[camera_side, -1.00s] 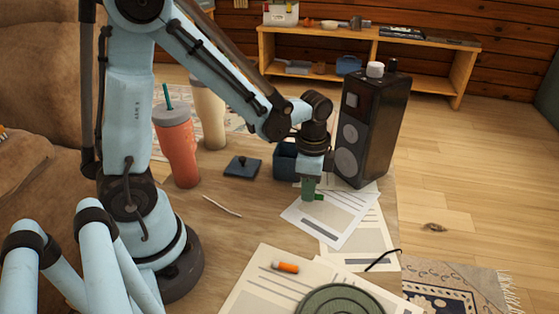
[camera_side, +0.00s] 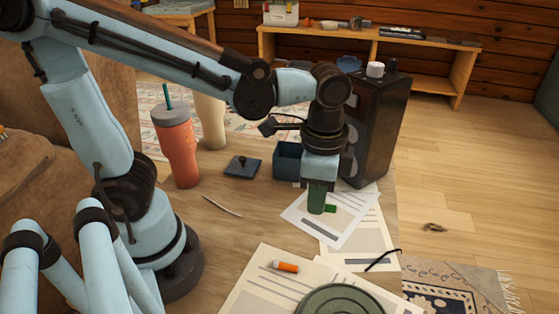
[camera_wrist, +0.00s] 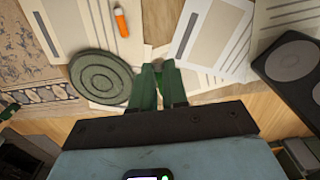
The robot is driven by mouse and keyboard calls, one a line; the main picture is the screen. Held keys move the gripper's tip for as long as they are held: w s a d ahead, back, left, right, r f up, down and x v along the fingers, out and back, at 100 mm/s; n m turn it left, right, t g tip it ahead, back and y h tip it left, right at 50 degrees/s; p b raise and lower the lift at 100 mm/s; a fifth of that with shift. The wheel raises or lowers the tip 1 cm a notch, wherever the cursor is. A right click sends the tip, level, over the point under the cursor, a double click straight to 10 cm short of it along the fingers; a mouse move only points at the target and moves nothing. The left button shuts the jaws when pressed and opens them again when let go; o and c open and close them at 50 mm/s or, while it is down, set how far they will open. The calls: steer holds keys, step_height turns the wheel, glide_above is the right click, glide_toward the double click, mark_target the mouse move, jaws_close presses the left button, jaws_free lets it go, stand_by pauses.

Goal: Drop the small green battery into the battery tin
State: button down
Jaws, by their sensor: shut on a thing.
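The small green battery (camera_side: 330,209) shows at the right side of my gripper's fingertips in the side view, above the papers. My gripper (camera_side: 317,205) points down with its green fingers shut on the battery. In the wrist view, my gripper (camera_wrist: 160,75) has its fingers close together; the battery is hard to tell from them. The battery tin appears to be the open dark blue box (camera_side: 286,166), just behind and left of my gripper, partly hidden by it. Its inside is not clearly visible.
A black speaker (camera_side: 378,130) stands close behind my gripper on the right. A dark lid (camera_side: 242,166) lies left of the tin, near a coral tumbler (camera_side: 176,150). Papers, an orange cylinder (camera_side: 286,267) and a round green mat (camera_side: 340,300) lie in front.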

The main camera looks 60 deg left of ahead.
steer(key=shift+w, duration=0.1)
steer(key=w+a+r, duration=0.2)
steer(key=w+a, duration=0.3)
steer(key=a, duration=0.4)
glide_above(289, 162)
steer(key=w+a, duration=0.1)
steer(key=a, duration=0.1)
steer(key=shift+w+f, duration=0.1)
steer(key=shift+f, duration=2.5)
steer(key=c, duration=1.1)
jaws_free()
